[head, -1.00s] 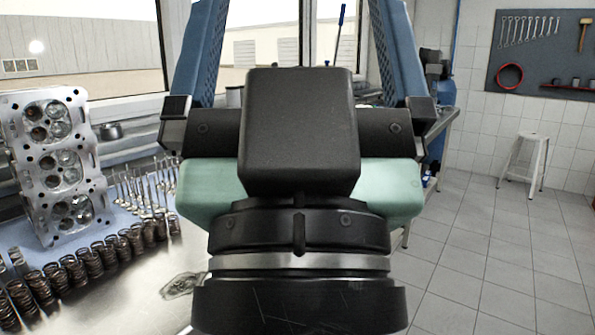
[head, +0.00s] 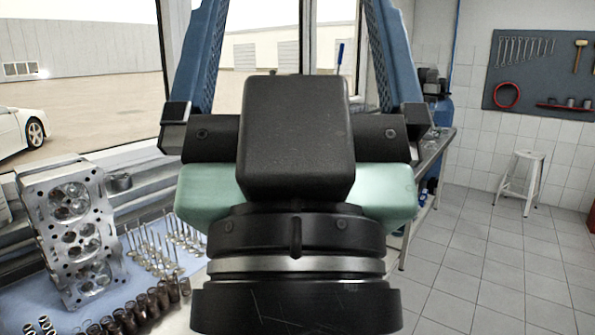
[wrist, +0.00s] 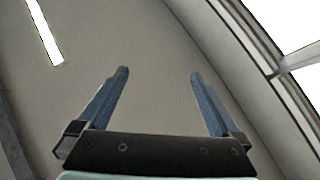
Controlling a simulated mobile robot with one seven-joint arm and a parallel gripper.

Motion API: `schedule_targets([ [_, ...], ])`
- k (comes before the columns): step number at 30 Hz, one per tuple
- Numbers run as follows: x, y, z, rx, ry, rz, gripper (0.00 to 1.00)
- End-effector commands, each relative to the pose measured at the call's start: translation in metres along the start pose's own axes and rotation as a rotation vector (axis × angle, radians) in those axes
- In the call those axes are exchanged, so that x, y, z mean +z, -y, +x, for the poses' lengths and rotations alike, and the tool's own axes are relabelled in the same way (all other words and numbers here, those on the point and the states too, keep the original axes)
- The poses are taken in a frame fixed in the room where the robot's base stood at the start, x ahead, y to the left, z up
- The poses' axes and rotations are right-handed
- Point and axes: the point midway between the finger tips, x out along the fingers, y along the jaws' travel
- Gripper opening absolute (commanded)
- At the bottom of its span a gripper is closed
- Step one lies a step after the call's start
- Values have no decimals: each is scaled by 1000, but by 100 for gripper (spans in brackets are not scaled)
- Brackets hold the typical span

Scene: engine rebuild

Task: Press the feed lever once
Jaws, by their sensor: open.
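My gripper (head: 295,12) fills the middle of the head view. Its two blue fingers stand wide apart with nothing between them. In the wrist view my gripper (wrist: 160,75) is also open and empty, facing the ceiling. A thin blue-handled rod (head: 340,54) shows behind the gripper, between the fingers and right of centre. It may be the feed lever, but its lower part is hidden and I cannot tell. The gripper does not visibly touch it.
A workbench at left holds a blue mat (head: 38,290) with a cylinder head (head: 78,235), several valves (head: 155,248) and springs (head: 150,303). Another table (head: 436,150) stands behind my gripper at right. A white stool (head: 522,180) stands by the tiled wall. The tiled floor (head: 480,265) at right is open.

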Motion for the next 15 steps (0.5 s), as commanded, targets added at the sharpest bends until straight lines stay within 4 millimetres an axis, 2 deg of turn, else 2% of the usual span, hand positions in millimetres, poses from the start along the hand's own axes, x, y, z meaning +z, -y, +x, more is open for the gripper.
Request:
schedule_targets([
  [1,0,0,0,0,0,0,96],
  [2,0,0,0,0,0,0,91],
  [15,0,0,0,0,0,0,12],
])
